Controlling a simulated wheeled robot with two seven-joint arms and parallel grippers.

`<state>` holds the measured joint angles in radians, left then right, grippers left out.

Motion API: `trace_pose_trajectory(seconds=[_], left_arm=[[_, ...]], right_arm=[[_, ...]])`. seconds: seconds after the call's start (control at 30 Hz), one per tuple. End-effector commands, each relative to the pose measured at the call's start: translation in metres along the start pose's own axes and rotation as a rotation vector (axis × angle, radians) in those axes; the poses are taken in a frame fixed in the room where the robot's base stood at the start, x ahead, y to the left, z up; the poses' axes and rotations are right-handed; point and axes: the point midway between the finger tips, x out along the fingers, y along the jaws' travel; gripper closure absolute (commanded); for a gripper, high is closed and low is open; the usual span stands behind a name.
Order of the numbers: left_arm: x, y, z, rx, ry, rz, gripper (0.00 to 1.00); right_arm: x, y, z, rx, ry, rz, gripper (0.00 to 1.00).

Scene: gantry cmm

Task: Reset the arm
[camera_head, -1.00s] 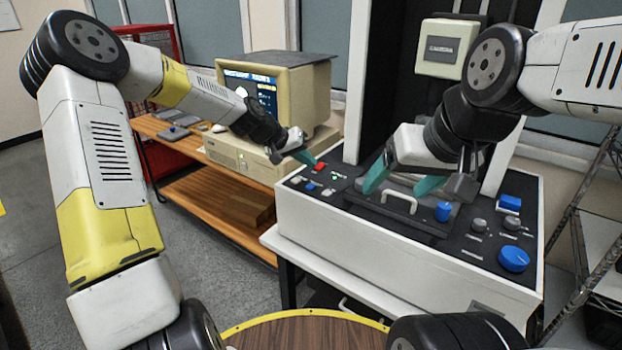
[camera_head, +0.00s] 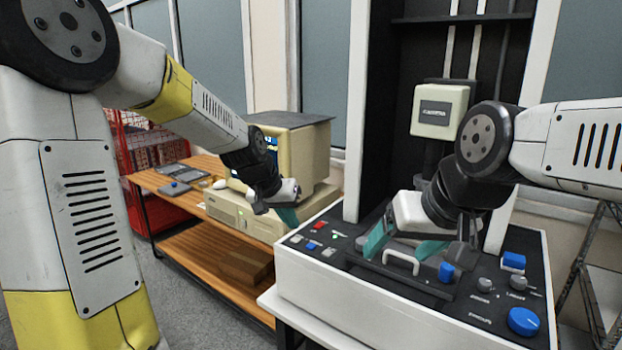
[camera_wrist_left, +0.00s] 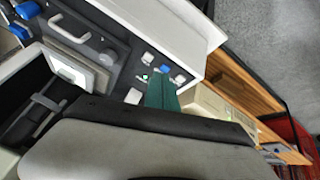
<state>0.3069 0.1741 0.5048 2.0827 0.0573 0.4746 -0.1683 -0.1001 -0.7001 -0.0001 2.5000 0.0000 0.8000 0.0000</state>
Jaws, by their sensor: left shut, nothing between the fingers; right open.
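My left gripper (camera_head: 289,216) is shut and empty, its teal fingers just off the left edge of the white-sided control console (camera_head: 375,310). A red button (camera_head: 318,225) lies at the console's left.
Blue knobs (camera_head: 523,321) stand on the console's right. A cream box (camera_head: 440,111) hangs on the dark column behind. A wire rack stands at far right.

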Motion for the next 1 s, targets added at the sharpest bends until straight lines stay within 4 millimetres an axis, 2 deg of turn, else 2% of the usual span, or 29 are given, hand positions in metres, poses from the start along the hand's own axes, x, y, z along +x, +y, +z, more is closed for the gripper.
trace_pose_trajectory(seconds=[0.03,0.3,0.4,0.5,0.6,0.7,0.8,1.0], left_arm=[[-0.022,0.001,0.010,0.010,0.003,-0.039,1.00],[-0.123,0.000,0.081,-0.033,0.030,-0.170,1.00],[-0.152,0.001,0.112,-0.067,0.052,-0.185,1.00],[-0.174,0.002,0.141,-0.101,0.075,-0.181,1.00],[-0.186,0.003,0.163,-0.130,0.092,-0.169,1.00],[-0.193,0.004,0.178,-0.147,0.102,-0.157,1.00],[-0.195,0.004,0.185,-0.156,0.104,-0.150,1.00],[-0.195,0.004,0.185,-0.158,0.104,-0.149,1.00]], right_arm=[[0.000,0.000,0.000,0.000,0.000,0.000,0.25],[0.000,0.000,0.000,0.000,0.000,0.000,0.25],[0.000,0.000,0.000,0.000,0.000,0.000,0.25],[0.000,0.000,0.000,0.000,0.000,0.000,0.25],[0.000,0.000,0.000,0.000,0.000,0.000,0.25],[0.000,0.000,0.000,0.000,0.000,0.000,0.25],[0.000,0.000,0.000,0.000,0.000,0.000,0.25],[0.000,0.000,0.000,0.000,0.000,0.000,0.25]])
